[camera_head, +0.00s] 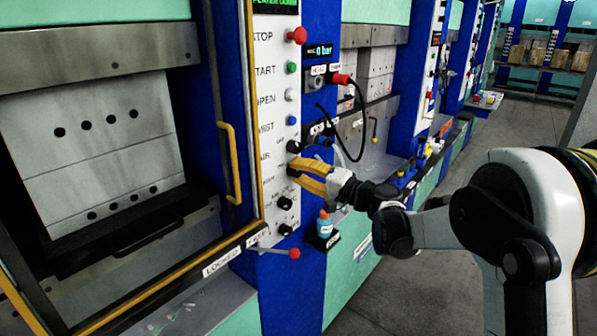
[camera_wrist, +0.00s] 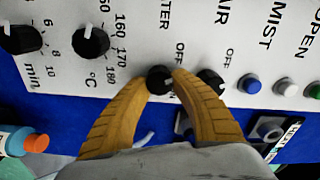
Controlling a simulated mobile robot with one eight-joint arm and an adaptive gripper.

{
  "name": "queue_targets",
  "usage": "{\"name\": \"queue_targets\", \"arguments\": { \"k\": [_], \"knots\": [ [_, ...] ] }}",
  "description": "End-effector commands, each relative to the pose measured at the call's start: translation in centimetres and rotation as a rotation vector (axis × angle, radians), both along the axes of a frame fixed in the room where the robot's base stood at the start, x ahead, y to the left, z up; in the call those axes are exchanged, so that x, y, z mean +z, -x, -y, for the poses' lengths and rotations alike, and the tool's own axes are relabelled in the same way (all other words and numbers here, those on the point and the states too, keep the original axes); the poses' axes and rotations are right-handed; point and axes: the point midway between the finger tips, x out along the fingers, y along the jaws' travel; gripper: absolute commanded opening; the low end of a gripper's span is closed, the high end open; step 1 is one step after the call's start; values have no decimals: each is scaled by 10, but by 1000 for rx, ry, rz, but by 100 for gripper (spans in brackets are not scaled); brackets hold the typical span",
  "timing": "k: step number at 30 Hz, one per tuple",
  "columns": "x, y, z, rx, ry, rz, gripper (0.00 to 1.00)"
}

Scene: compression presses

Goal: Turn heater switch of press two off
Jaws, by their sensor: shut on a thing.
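The heater switch is a small black round knob on the white panel (camera_head: 270,100). It shows in the wrist view (camera_wrist: 159,79) below a label ending in "TER", with "OFF" printed above it. My gripper (camera_wrist: 163,80) has its two yellow fingers closed on the sides of this knob. In the head view, my gripper (camera_head: 294,172) reaches the panel from the right, at the knob under the air switch (camera_head: 294,147). The fingers partly cover the heater knob, and I cannot tell clearly which way its pointer faces.
The air knob (camera_wrist: 210,82) sits close beside the right finger. A temperature dial (camera_wrist: 91,42) and a minute dial (camera_wrist: 22,39) lie left in the wrist view. A blue bottle (camera_head: 325,225) stands below my gripper. A red-knobbed lever (camera_head: 294,253) sticks out lower down.

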Motion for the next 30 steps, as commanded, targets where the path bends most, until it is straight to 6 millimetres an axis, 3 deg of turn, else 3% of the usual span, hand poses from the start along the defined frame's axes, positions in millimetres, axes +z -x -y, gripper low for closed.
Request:
{"name": "queue_targets", "arguments": {
  "k": [8,9,11,23,30],
  "knots": [
    [1,0,0,0,-1,1,0],
    [1,0,0,0,-1,1,34],
    [0,0,0,0,-1,1,51],
    [0,4,6,-1,0,0,51],
    [0,32,44,-3,0,0,51]
  ]
}}
